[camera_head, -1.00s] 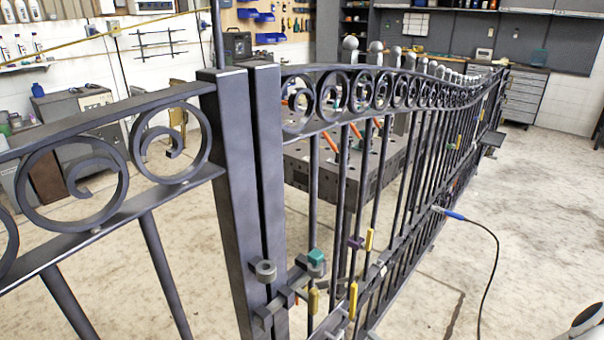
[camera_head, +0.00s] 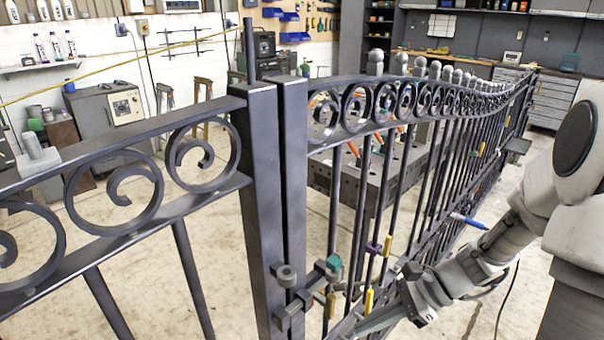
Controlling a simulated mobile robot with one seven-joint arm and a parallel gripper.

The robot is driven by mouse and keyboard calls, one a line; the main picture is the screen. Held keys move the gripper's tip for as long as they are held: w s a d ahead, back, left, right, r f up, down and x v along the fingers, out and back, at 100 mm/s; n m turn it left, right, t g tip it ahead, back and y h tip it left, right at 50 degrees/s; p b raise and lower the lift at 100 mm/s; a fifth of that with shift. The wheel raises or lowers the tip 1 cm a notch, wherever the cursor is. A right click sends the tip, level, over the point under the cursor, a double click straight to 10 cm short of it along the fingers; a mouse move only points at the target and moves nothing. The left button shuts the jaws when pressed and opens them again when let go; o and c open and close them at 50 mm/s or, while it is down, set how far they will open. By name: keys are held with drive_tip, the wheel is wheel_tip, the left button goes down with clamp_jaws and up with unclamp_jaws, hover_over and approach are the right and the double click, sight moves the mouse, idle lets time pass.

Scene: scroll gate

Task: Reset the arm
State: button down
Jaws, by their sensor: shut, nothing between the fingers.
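My arm (camera_head: 490,255) reaches in from the right, in front of the dark metal scroll gate (camera_head: 345,130). My gripper (camera_head: 362,324) is at the lower middle, close to the gate's lower bars and right of the latch (camera_head: 300,298). It is shut with nothing seen in it. Its tips are near the bottom edge and partly hard to make out among the bars. I cannot tell whether it touches the gate.
Yellow (camera_head: 368,302), teal (camera_head: 333,263) and purple (camera_head: 374,248) clamps sit on the gate bars. A steel work table (camera_head: 330,175) stands behind the gate.

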drive_tip(key=s+r+n+t+h+p, duration=0.1)
drive_tip(key=s+r+n+t+h, duration=0.2)
drive_tip(key=r+n, duration=0.5)
drive_tip(key=s+d+r+n+t+h+p, duration=0.1)
drive_tip(key=s+r+n+t+h, duration=0.2)
drive_tip(key=s+r+n+h, duration=0.3)
wheel_tip(320, 180, up, 6)
drive_tip(key=n, duration=0.3)
drive_tip(key=shift+d+n+h+p, duration=0.25)
drive_tip(key=shift+n+h+p, duration=0.05)
drive_tip(key=shift+h, duration=0.1)
